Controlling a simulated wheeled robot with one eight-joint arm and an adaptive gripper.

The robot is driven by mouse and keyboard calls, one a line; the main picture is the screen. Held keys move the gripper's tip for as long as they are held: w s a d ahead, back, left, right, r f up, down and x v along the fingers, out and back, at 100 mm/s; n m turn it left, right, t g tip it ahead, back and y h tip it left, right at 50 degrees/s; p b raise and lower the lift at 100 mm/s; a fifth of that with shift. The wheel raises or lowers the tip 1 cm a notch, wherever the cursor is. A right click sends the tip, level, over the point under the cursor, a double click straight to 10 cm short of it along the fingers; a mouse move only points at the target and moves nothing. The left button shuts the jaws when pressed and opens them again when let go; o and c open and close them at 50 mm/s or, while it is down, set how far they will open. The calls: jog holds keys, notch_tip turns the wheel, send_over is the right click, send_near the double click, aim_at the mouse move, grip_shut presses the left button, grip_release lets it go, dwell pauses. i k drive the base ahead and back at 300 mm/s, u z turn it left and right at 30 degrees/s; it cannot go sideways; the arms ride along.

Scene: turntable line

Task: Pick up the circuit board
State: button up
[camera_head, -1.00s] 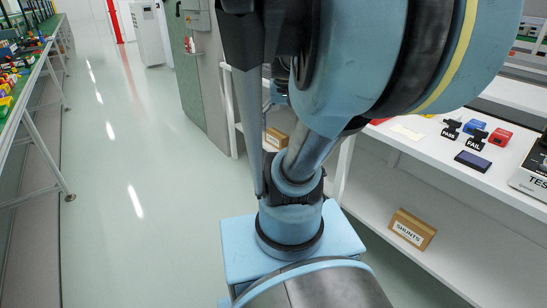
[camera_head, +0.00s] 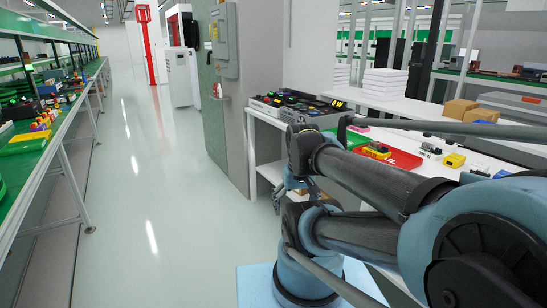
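I cannot make out a circuit board for certain in this view. A green flat patch (camera_head: 346,134) shows on the white bench (camera_head: 268,121) behind my arm, too covered to identify. My arm crosses the right half of the view, with its links running from the lower right to a joint near the middle. It hides part of the bench.
A red tray (camera_head: 404,160) and a yellow item (camera_head: 454,160) sit on the bench. Cardboard boxes (camera_head: 460,109) stand behind. A grey cabinet (camera_head: 228,100) stands left of the bench. A green-topped shelf line (camera_head: 40,140) runs along the left. The floor between is clear.

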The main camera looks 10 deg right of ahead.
aim_at(282, 91)
jog(key=k, duration=0.5)
jog(key=u, duration=1.25)
jog(key=i, duration=2.2)
jog(key=z, duration=1.05)
